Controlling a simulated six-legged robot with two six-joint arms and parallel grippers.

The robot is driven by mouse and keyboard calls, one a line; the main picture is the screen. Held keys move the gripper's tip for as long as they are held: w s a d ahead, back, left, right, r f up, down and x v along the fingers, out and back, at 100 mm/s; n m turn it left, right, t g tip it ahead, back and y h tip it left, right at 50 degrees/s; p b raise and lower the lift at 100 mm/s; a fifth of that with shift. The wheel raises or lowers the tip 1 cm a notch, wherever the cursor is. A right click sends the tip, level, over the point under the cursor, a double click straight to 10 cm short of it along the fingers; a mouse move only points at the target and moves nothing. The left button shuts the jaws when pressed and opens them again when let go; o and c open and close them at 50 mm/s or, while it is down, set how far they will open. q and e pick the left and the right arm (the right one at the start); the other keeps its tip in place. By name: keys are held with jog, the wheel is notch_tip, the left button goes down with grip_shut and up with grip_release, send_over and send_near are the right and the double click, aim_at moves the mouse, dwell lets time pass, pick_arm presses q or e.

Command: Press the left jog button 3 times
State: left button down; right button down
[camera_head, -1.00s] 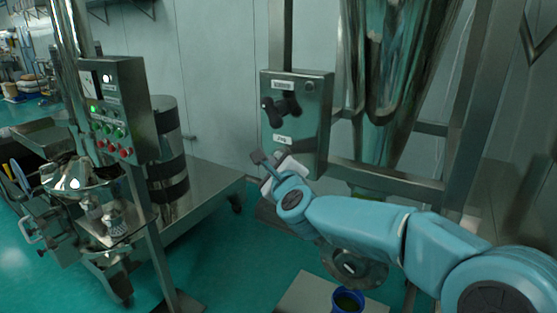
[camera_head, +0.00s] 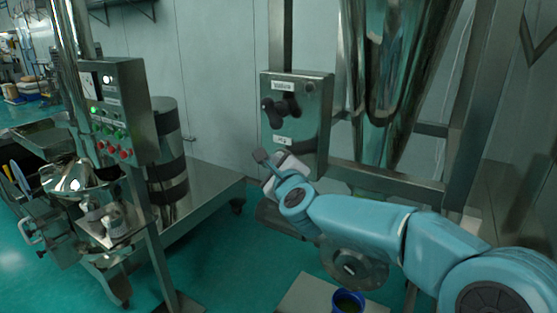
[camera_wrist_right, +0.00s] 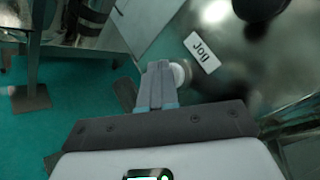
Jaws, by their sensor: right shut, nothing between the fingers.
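A steel control box (camera_head: 313,135) stands in the middle of the head view. It has a label at the top, dark knobs (camera_head: 281,108) below it and a Jog label (camera_head: 283,141) lower down. My right gripper (camera_head: 260,155) is shut and empty at the box's lower left. In the right wrist view, the shut fingers (camera_wrist_right: 158,74) reach toward the box face. A pale round button (camera_wrist_right: 179,75) shows just right of the fingertips, left of the Jog label (camera_wrist_right: 202,46), partly covered by them. I cannot tell whether they touch. My left gripper is out of view.
A steel hopper frame (camera_head: 465,120) stands right of the box. A blue bucket (camera_head: 348,302) is on the floor below my right arm. Another panel with green and red buttons (camera_head: 118,110) stands at the left, beside a steel platform (camera_head: 205,188).

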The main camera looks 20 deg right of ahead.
jog(key=shift+w+d, duration=0.1)
jog(key=shift+d, duration=0.05)
dwell(0.5)
jog(key=shift+s+a, duration=0.6)
jog(key=shift+a, duration=0.15)
jog(key=s+a, duration=0.1)
jog(key=a, duration=0.1)
jog(key=s+a, duration=0.2)
jog(key=shift+b, duration=0.35)
dwell(0.4)
